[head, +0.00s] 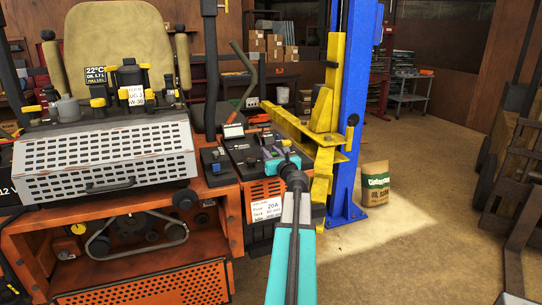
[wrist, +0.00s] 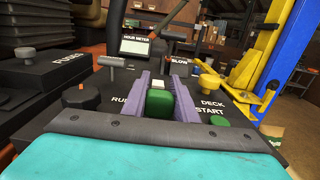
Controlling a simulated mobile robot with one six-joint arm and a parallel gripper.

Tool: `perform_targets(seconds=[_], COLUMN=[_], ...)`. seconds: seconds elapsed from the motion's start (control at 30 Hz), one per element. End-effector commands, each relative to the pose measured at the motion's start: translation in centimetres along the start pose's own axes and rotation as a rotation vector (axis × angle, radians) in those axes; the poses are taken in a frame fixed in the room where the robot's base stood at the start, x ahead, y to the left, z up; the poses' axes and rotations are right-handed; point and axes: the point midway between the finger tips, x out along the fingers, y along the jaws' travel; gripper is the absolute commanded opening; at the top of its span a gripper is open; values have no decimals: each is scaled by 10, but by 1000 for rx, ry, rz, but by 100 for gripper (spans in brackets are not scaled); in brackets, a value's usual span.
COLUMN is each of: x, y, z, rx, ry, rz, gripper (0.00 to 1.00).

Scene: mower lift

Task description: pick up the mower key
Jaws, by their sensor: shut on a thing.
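The mower key (wrist: 159,104) appears as a green block with a pale top in the wrist view. It sits between the purple fingers of my gripper (wrist: 166,92), which are shut on it. It is at the panel between the RUN and START marks; whether its lower end is still in the panel is hidden. In the head view my gripper (head: 275,160) is over the mower's control panel (head: 243,150), and the key is too small there to make out.
A yellow DECK knob (wrist: 211,80) is to the right. The blue lift post (head: 356,110) with yellow arms rises right of the panel.

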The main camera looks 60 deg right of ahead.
Motion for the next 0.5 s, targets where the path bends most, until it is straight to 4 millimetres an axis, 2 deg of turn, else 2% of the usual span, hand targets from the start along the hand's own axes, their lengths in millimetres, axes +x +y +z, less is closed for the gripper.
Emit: perform_targets(seconds=[0.27, 0.5], x=[0, -22], y=[0, 10], z=[26, 26], rx=[-2, -1], ry=[-1, -1], rz=[0, 0], gripper=[5, 5])
